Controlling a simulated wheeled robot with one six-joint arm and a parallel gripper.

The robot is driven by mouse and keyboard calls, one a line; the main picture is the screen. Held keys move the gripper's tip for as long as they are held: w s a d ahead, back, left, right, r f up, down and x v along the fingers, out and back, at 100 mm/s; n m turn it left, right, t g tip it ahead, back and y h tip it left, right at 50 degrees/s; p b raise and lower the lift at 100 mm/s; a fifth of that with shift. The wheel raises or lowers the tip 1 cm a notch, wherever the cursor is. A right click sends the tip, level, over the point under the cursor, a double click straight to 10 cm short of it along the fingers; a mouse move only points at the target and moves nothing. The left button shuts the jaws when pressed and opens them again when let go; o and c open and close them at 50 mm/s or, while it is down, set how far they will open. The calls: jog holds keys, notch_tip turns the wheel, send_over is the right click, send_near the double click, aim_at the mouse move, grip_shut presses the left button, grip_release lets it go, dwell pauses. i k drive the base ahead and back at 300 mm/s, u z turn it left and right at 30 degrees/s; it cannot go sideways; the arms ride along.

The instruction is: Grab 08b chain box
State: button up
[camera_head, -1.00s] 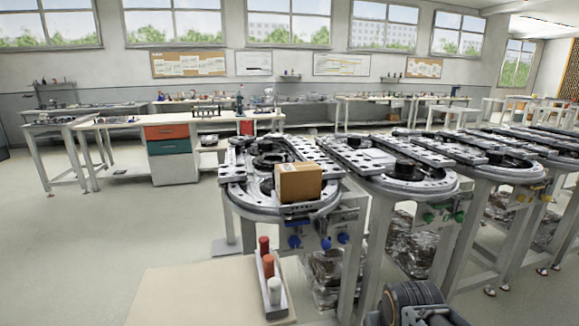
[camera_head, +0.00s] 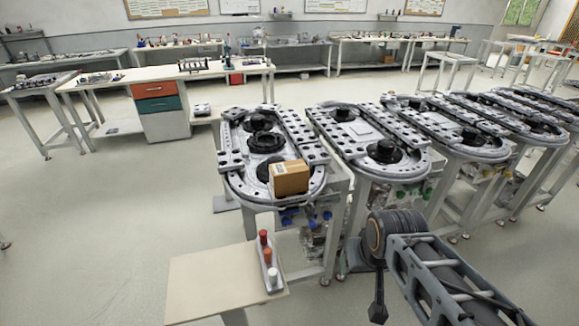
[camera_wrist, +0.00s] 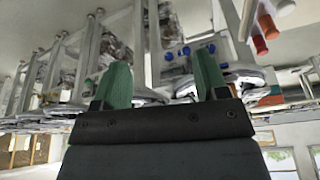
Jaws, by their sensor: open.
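A brown cardboard box (camera_head: 289,178) sits on the near end of the left ring track (camera_head: 234,186), in the head view. It is the only box I see on the track, and I cannot read a label on it. My gripper (camera_wrist: 154,80) shows in the wrist view with its two green fingers apart and nothing between them. The wrist picture is upside down, with the track frames and blue knobs beyond the fingers. In the head view my arm is at the lower right, to the right of the box and apart from it; the gripper is not clear there.
A low beige table (camera_head: 205,284) stands in front, with a narrow tray of red, orange and white cylinders (camera_head: 267,257) at its right edge. More ring tracks (camera_head: 365,140) stand to the right. A workbench with drawers (camera_head: 160,108) is behind left. The floor at left is clear.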

aim_at(291, 176)
jog(key=u, duration=0.4)
jog(key=k, duration=0.5)
jog(key=u, duration=1.2)
jog(key=i, duration=0.95)
jog(key=u, duration=0.1)
